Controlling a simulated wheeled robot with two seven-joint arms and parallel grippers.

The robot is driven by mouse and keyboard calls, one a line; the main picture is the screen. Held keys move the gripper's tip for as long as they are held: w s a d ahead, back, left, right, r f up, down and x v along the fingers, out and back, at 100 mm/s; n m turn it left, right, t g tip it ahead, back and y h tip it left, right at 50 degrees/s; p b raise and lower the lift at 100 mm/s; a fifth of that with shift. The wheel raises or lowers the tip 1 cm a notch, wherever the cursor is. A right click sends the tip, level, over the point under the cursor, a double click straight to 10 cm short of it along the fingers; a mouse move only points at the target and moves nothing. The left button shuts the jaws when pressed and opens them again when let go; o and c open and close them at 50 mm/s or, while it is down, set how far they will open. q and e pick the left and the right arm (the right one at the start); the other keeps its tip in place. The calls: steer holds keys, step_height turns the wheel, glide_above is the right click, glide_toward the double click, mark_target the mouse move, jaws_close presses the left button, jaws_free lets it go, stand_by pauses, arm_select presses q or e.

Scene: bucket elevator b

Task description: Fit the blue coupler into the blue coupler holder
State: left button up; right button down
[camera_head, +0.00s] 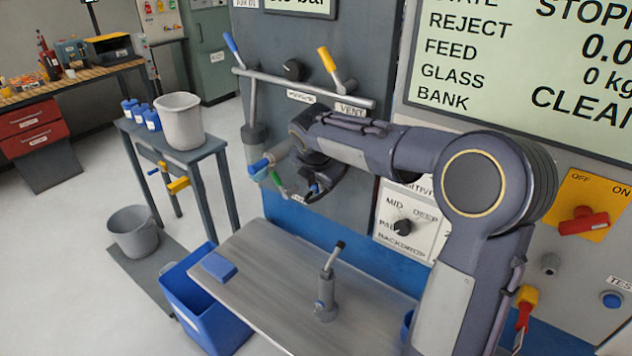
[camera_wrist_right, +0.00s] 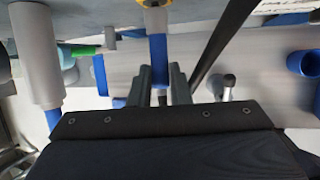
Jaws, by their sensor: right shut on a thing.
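My right gripper (camera_head: 316,190) hangs at the end of my right arm, in front of the grey panel and below the vent pipe. In the right wrist view its two fingers (camera_wrist_right: 161,88) are shut on a blue cylindrical piece (camera_wrist_right: 158,56), which looks like the blue coupler. The arm and fingers hide part of it. A blue cup-shaped socket (camera_wrist_right: 303,62), possibly the blue coupler holder, stands at the right of the wrist view. It also shows in the head view (camera_head: 407,326), partly hidden behind my arm. My left gripper is not in view.
A grey bench (camera_head: 290,286) carries an upright metal lever (camera_head: 326,285) and a blue block (camera_head: 218,266). A blue-ended pipe (camera_head: 258,167) and a green-handled part (camera_head: 277,178) are left of the gripper. A blue bin (camera_head: 196,310) stands left of the bench.

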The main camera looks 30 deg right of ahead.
steer(key=shift+w+d, duration=0.1)
steer(key=shift+d, duration=0.25)
steer(key=c, duration=1.3)
jaws_free()
steer(key=shift+d, duration=0.1)
steer(key=v, duration=0.8)
steer(key=shift+w, duration=0.1)
steer(key=s+a+f+m+y, duration=0.2)
steer(key=s+a+f+m, duration=0.2)
steer(key=s+m, duration=0.4)
steer(key=s+a+f+m+y, duration=0.2)
steer(key=s+a+f+m, duration=0.1)
steer(key=s+m, duration=0.5)
steer(key=s+a+f+m+t+y, duration=0.1)
steer(key=s+a+f+m+y, duration=0.2)
steer(key=s+m, duration=0.4)
steer(key=shift+s+a+f+m, duration=0.15)
steer(key=shift+s+a+f, duration=0.15)
steer(key=shift+s+a, duration=0.25)
steer(key=shift+s+a+f+m, duration=0.1)
steer(key=shift+s+a+f, duration=0.25)
steer(key=shift+s, duration=0.4)
steer(key=shift+s+a+f+m, duration=0.15)
steer(key=shift+s+a+f, duration=0.05)
steer(key=shift+s+a, duration=0.4)
